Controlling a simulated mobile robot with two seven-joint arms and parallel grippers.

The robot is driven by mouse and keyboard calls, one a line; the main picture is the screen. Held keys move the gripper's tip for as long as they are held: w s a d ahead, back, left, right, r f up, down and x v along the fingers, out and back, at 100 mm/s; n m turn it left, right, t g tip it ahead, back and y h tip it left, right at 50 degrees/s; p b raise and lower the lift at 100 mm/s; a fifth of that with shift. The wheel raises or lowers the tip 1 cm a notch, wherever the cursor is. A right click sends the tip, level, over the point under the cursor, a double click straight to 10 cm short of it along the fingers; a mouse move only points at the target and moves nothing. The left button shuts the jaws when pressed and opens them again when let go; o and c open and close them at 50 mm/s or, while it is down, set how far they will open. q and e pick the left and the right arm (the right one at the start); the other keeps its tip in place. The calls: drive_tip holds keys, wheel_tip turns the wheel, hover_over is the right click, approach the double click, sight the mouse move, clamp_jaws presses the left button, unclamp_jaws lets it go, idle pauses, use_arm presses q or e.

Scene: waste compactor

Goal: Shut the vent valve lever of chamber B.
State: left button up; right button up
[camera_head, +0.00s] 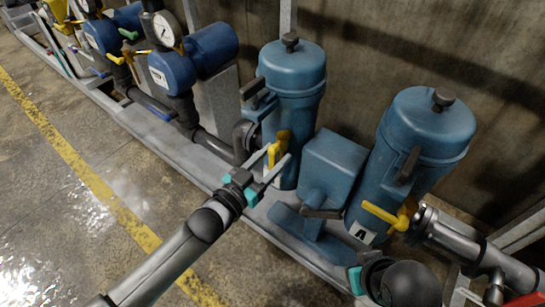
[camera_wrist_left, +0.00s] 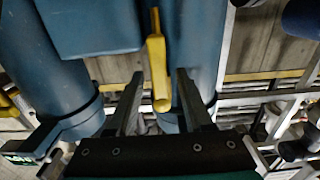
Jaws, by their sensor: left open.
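The yellow vent valve lever (camera_head: 279,146) is on the front of the left blue chamber (camera_head: 292,80), which I take to be chamber B; I see no letter on it. My left gripper (camera_head: 277,160) is open, with its two fingers on either side of the lever. In the left wrist view the lever (camera_wrist_left: 156,62) hangs between the two fingertips (camera_wrist_left: 160,80), with a gap on both sides and its rounded end towards me. A dark rounded part with teal, apparently my right gripper (camera_head: 356,280), shows at the bottom right; its fingers cannot be made out.
The right chamber (camera_head: 425,135), above a plate marked A (camera_head: 362,233), has its own yellow lever (camera_head: 385,216) sticking out left. A blue box-shaped unit (camera_head: 330,165) stands between the chambers. Gauges and blue housings (camera_head: 172,70) line the left. The floor (camera_head: 60,190) in front is clear.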

use_arm(q)
clamp_jaws()
idle(0.3)
idle(1.1)
